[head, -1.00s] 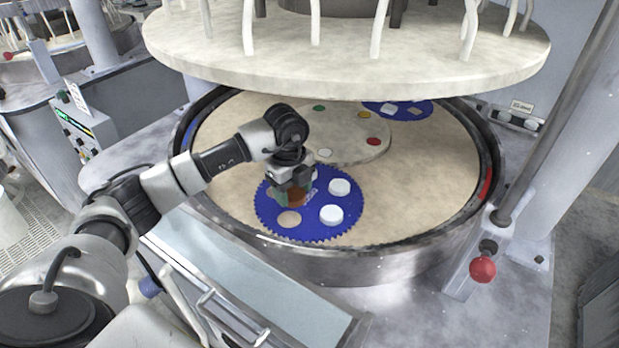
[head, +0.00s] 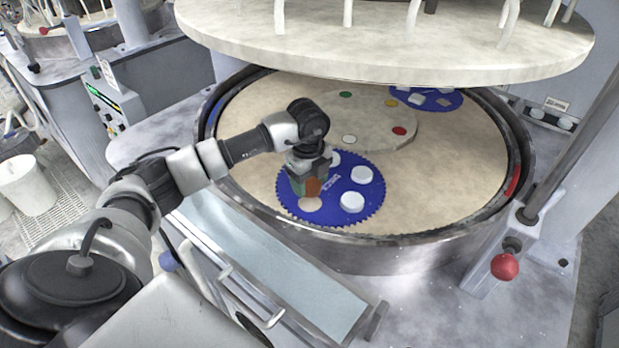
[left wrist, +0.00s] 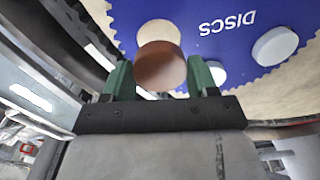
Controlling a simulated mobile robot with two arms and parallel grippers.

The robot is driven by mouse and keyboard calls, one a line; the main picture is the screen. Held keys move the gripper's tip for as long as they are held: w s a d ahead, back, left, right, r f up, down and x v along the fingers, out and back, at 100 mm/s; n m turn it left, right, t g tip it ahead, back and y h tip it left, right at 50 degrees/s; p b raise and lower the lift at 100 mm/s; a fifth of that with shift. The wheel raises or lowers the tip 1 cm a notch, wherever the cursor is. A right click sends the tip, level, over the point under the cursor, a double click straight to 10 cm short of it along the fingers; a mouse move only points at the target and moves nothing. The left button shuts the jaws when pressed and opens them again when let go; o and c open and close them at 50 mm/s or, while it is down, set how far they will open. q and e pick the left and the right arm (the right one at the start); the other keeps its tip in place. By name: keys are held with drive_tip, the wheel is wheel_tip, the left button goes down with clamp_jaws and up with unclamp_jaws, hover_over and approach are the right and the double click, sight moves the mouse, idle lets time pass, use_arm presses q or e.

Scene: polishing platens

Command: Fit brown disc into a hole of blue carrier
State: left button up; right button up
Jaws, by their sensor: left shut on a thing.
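The blue carrier (head: 375,193) is a toothed disc lying flat on the beige platen. It holds white discs, and one empty round hole (head: 310,205) shows beige at its near left. My left gripper (head: 310,188) is over the carrier, just behind that hole in the head view, shut on the brown disc (head: 314,187). In the left wrist view the brown disc (left wrist: 160,68) sits between the two green fingertips (left wrist: 159,78), with a pale round patch, seemingly the hole, just beyond it. I cannot tell the gap between disc and carrier. My right gripper is not in view.
White discs (head: 361,175) (head: 351,202) sit in the carrier close to the gripper. The large upper plate (head: 390,45) hangs above the platen. A metal rim (head: 400,240) surrounds it. A second blue carrier (head: 440,98) lies at the back.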

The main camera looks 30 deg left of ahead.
sight(309, 184)
use_arm(q)
drive_tip(key=shift+f+b, duration=0.95)
drive_tip(key=shift+f, duration=0.75)
drive_tip(key=shift+f+b, duration=0.65)
drive_tip(key=shift+f, duration=0.15)
drive_tip(key=o, duration=1.1)
drive_tip(key=shift+o, duration=0.2)
drive_tip(key=shift+r, duration=0.55)
wheel_tip(309, 184, up, 9)
drive_tip(key=b, duration=0.3)
drive_tip(key=shift+s+a+f, duration=0.1)
drive_tip(key=shift+r, duration=0.5)
